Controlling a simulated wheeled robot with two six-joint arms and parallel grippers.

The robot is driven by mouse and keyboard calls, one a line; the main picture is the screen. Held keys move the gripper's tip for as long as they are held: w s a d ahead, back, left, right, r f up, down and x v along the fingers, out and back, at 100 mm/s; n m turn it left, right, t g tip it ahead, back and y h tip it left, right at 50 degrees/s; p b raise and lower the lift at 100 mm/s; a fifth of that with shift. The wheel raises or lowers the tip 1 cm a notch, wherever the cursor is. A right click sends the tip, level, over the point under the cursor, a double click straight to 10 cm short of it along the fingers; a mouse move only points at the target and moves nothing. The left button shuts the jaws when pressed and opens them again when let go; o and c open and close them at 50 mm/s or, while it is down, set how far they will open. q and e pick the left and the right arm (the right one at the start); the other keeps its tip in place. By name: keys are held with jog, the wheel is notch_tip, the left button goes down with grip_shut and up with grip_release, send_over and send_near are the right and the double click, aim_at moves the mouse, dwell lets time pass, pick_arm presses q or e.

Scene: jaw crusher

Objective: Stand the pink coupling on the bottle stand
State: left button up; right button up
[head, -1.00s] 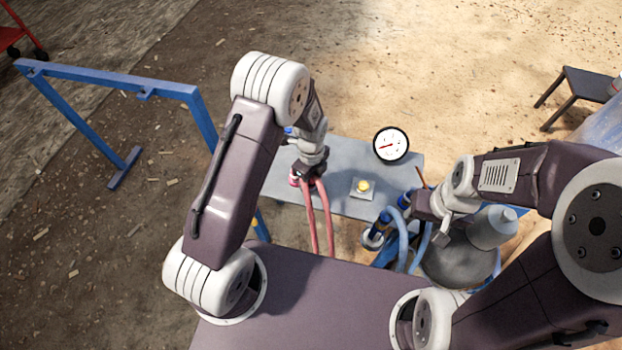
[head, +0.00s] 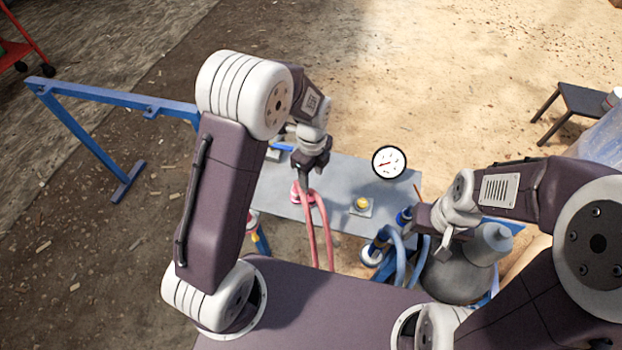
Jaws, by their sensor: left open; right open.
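The pink coupling (head: 296,195) is at the left part of the grey bench top, with pink hoses (head: 318,235) running from beside it toward me. My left gripper (head: 304,178) is open just above and beside it, pointing down; whether a finger touches it I cannot tell. My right gripper (head: 441,240) is open at the bench's right side, near blue hoses and a grey bottle-shaped part (head: 490,243). I cannot clearly make out the bottle stand. A small red and white part (head: 253,219) shows at the bench's left edge, partly hidden by my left arm.
A yellow button on a plate (head: 361,204) and a round gauge (head: 389,162) are on the bench (head: 340,180). Blue couplings (head: 375,250) with hoses crowd its right front. A blue frame (head: 110,98) stands at left and a dark stool (head: 585,100) at far right.

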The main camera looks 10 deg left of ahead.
pick_arm(q)
jog(key=s+a+r+n, duration=0.2)
jog(key=s+n, duration=0.4)
jog(key=n, duration=0.5)
jog(key=s+a+r+n+t, duration=0.1)
jog(key=s+a+r+n, duration=0.1)
jog(key=s+a+n, duration=0.2)
jog(key=s+n, duration=0.3)
jog(key=n, duration=0.5)
jog(key=shift+s+a+r, duration=0.25)
jog(key=shift+s+r, duration=0.05)
notch_tip(320, 180, up, 10)
jog(key=p, duration=0.9)
jog(key=shift+f+p, duration=0.2)
jog(key=shift+p, duration=0.15)
